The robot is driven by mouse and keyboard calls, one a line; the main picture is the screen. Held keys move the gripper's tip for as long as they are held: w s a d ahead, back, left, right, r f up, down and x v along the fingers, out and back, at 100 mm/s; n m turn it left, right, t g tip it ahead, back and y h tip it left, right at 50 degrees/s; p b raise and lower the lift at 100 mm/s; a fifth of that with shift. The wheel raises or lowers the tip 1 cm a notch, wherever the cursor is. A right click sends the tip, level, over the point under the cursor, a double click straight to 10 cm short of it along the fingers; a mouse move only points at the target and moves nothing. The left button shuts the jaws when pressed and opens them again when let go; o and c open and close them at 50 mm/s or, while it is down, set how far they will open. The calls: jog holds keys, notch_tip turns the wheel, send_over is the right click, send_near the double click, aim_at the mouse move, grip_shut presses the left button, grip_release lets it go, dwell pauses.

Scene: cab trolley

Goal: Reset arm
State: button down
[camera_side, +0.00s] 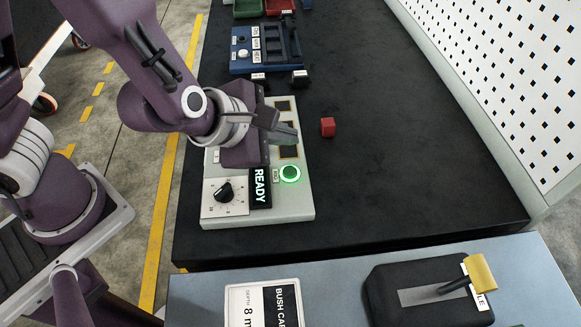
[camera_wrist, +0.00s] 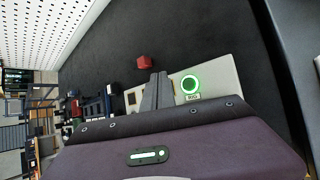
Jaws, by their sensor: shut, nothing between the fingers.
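My purple arm reaches in from the left in the side view. My gripper (camera_side: 288,133) is shut and empty, just above the light control panel (camera_side: 225,158). The panel has a green-lit round button (camera_side: 290,173), a black READY display (camera_side: 260,187) and a black dial (camera_side: 226,192). In the wrist view the shut fingers (camera_wrist: 160,78) point over the panel (camera_wrist: 218,72), left of the lit button (camera_wrist: 189,84). My gripper body hides part of the panel in both views.
A small red block (camera_side: 327,127) lies on the dark mat (camera_side: 400,150) right of the panel. A blue tray (camera_side: 246,66) stands behind. A lever box (camera_side: 385,292) with a yellow handle (camera_side: 480,272) and a card (camera_side: 265,305) are in front. A white pegboard (camera_side: 500,60) bounds the right.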

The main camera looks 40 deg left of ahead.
jog(key=s+a+r+n+g+y, duration=0.1)
jog(key=s+a+r+n+y, duration=0.15)
jog(key=a+n, duration=0.45)
jog(key=s+a+r+n+y, duration=0.1)
jog(key=a+r+n+y, duration=0.1)
jog(key=a+r+n, duration=0.5)
jog(key=s+a+f+n+g+y, duration=0.15)
jog(key=a+n, duration=0.35)
jog(key=n, duration=0.5)
jog(key=s+d+r+n+h, duration=0.2)
jog(key=s+n, duration=0.3)
jog(key=n, duration=0.6)
jog(key=s+d+r+n+h, duration=0.2)
jog(key=s+n, duration=0.4)
jog(key=n, duration=0.5)
jog(key=shift+s+r+n+g+h, duration=0.2)
jog(key=shift+r+n+g+h, duration=0.1)
jog(key=shift+r+n+g, duration=0.25)
